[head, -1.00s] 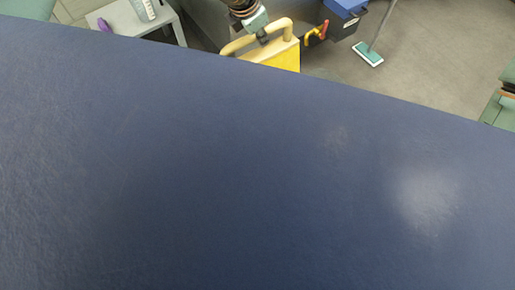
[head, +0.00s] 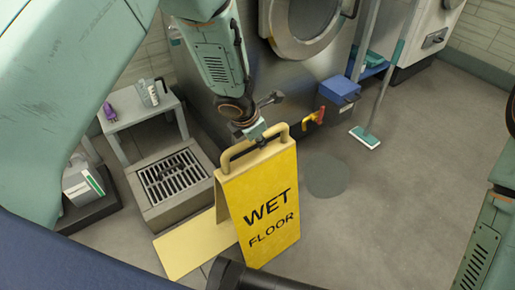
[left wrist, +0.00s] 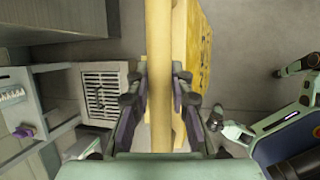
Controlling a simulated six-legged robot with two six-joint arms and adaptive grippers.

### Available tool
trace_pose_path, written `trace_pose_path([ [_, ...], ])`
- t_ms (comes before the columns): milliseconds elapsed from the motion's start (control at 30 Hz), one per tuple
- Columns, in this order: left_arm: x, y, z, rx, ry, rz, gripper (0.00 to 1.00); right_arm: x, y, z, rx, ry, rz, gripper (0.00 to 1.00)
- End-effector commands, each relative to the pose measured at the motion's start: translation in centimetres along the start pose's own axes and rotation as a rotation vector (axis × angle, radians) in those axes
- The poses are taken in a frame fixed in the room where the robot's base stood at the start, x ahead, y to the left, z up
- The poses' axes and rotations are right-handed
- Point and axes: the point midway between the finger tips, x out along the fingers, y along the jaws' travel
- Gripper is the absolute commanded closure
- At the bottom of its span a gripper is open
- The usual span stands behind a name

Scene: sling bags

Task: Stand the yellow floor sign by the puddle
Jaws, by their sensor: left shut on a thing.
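The yellow floor sign (head: 268,205), marked WET FLOOR, is upright in the head view, with its lettered panel facing me. My left gripper (head: 252,136) is shut on the sign's pale handle at the top. I cannot tell whether the sign's feet touch the floor. My right gripper is not in view.
A floor drain (head: 173,178) and grey side table (head: 145,112) are at left. A blue box (head: 338,92) and mop head (head: 365,137) stand behind the puddle. Floor at right is open.

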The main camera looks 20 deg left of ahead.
Motion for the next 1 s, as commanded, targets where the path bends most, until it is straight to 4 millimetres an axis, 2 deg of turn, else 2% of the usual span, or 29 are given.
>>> trace_pose_path([
  [33,0.7,-0.1,-0.2,0.001,-0.002,0.001,1.00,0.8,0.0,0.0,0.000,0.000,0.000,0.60],
  [233,2.5,-0.5,-1.0,0.001,-0.001,0.001,1.00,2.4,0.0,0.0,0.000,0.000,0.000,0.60],
  [633,2.7,-0.6,-1.1,0.002,-0.001,0.000,1.00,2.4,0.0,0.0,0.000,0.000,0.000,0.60],
  [667,2.8,-0.6,-1.2,0.001,0.001,-0.001,0.77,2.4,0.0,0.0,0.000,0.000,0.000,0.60],
  [900,2.8,-0.6,-1.2,0.001,0.001,-0.001,0.56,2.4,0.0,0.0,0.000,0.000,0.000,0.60],
  [1000,2.8,-0.6,-1.2,0.001,0.001,-0.001,0.56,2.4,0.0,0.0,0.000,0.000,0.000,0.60],
])
